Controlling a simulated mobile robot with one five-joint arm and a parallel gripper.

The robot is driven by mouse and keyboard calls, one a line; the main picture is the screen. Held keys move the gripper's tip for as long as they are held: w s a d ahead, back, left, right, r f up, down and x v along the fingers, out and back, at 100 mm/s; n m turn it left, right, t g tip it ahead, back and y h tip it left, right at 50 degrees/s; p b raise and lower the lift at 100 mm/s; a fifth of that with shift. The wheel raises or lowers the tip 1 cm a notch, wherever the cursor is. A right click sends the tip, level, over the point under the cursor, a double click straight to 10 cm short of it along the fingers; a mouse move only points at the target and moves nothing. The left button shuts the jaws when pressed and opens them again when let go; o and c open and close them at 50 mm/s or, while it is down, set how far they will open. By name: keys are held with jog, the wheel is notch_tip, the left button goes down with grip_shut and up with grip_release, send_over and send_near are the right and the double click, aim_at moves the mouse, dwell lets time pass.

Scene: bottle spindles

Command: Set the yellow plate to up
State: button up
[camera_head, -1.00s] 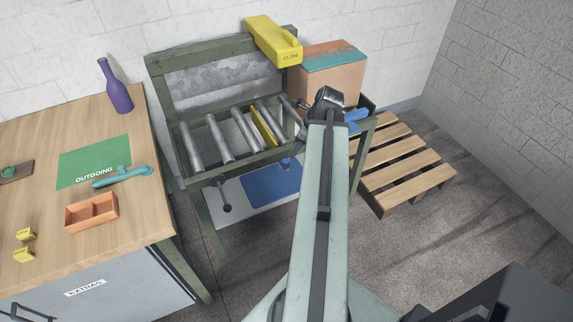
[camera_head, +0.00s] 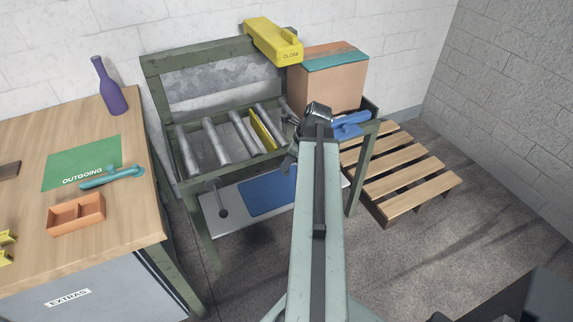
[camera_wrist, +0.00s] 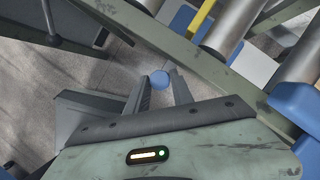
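The yellow plate (camera_head: 262,130) stands as a thin slanted strip between grey rollers in the green conveyor frame (camera_head: 217,177). In the wrist view, a yellow strip (camera_wrist: 202,18) shows between rollers at the top. My gripper (camera_wrist: 160,84) has its two dark fingers apart, with a gap between them. In the head view my gripper is mostly hidden behind my arm, at the front rail of the frame.
A yellow box marked CLOSE (camera_head: 274,42) sits on the frame's top. A cardboard box (camera_head: 332,84) and blue part (camera_head: 350,125) stand right of the rollers. A blue panel (camera_head: 268,194) lies below. A wooden table (camera_head: 130,225) is left, a pallet (camera_head: 410,180) right.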

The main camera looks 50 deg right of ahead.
grip_shut()
jog(key=shift+d, duration=0.1)
dwell(1.1)
